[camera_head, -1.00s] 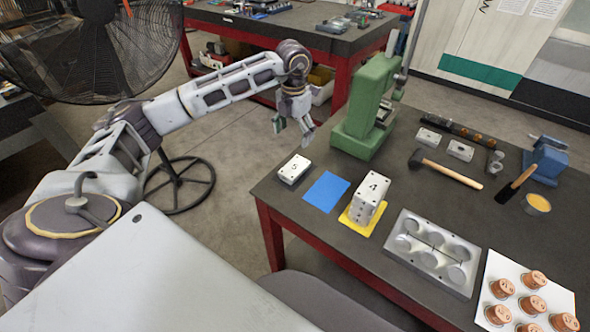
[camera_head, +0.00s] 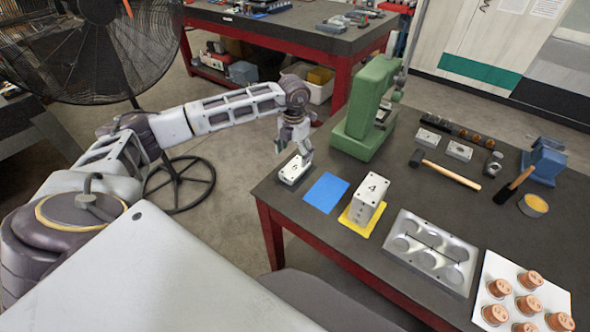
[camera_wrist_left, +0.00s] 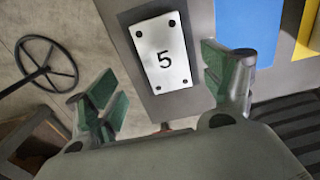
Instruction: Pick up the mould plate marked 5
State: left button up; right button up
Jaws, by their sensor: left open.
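The mould plate marked 5 (camera_head: 293,171) is a pale metal block with dark corner holes, lying flat near the left corner of the dark table. It also shows in the left wrist view (camera_wrist_left: 161,70), its number facing up. My left gripper (camera_head: 292,152) is open just above and behind the plate, and its fingers partly overlap it in the head view. In the left wrist view the green-padded fingertips (camera_wrist_left: 158,82) stand apart on either side of the plate, with gaps to it. My right gripper is not in view.
A blue mat (camera_head: 325,192) lies right of the plate. A block marked 4 (camera_head: 368,196) stands on a yellow mat (camera_head: 357,229). A green press (camera_head: 365,115) stands behind. A metal mould (camera_head: 430,252) and a hammer (camera_head: 450,172) lie farther right.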

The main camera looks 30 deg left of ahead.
aim_at(295, 167)
pick_arm(q)
jog(key=shift+f, duration=0.3)
jog(key=shift+s+d+f, duration=0.1)
jog(key=shift+f, duration=0.4)
jog(key=f+p, duration=0.1)
jog(key=f, duration=0.2)
jog(key=shift+d+f+p, duration=0.2)
jog(key=shift+p, duration=0.1)
jog(key=shift+f, duration=0.4)
